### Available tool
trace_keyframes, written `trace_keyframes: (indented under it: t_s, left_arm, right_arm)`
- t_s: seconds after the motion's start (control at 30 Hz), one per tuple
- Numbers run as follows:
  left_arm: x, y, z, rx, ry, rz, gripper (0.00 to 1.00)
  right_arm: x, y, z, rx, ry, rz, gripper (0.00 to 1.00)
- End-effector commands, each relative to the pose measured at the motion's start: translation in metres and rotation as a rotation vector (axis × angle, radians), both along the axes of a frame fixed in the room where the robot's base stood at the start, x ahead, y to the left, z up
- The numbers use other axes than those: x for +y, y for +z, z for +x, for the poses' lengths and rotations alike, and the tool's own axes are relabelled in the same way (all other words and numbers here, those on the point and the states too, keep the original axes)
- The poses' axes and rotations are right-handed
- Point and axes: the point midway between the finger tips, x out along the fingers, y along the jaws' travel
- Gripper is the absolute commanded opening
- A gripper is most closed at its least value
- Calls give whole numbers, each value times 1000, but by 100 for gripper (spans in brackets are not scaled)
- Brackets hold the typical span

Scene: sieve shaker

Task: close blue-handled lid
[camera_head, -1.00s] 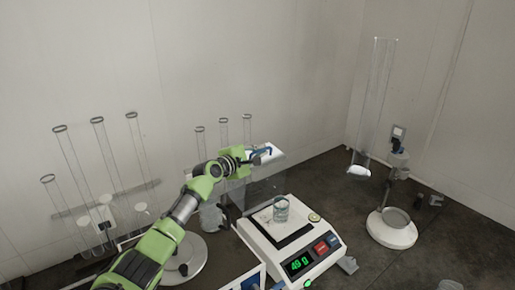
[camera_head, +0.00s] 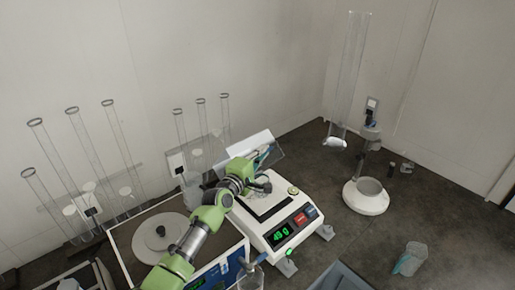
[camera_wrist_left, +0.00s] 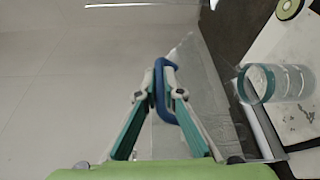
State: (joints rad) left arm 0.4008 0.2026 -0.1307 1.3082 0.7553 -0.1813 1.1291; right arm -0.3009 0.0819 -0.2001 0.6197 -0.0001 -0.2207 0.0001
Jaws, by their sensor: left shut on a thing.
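The balance (camera_head: 287,238) stands on the bench with a lit green display. Its clear lid (camera_head: 274,156) is raised and tilted at the back; it also shows in the left wrist view (camera_wrist_left: 187,52). My left gripper (camera_head: 264,156) is at the lid. In the left wrist view my left gripper (camera_wrist_left: 164,92) is shut on the blue handle (camera_wrist_left: 161,68), with a teal-sided finger on each side. A glass beaker (camera_wrist_left: 275,83) stands on the balance, beside the lid; my arm largely hides it in the head view. My right gripper is not in view.
A sieve shaker (camera_head: 158,236) stands left of the balance, with several tall glass tubes (camera_head: 80,150) behind it. A white stand (camera_head: 366,196) is to the right. A beaker with something blue (camera_head: 410,259) is at the front right.

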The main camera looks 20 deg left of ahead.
Motion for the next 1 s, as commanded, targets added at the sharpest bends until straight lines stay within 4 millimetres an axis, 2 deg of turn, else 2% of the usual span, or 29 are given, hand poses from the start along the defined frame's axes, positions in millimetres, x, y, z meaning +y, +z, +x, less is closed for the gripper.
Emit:
trace_keyframes:
  t_s: [0.4,0.43,0.47,0.8,1.0]
  left_arm:
    - [-4,0,0,-5,-4,7,0]
    - [-4,0,0,-4,-4,7,13]
    - [-4,0,0,-4,-4,7,15]
    - [-2,-1,-2,-4,-1,6,15]
    - [0,-1,-20,-4,-2,4,15]
  right_arm:
    - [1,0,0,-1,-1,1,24]
    - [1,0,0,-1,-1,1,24]
    - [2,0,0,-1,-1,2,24]
    - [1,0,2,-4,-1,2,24]
    - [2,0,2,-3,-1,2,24]
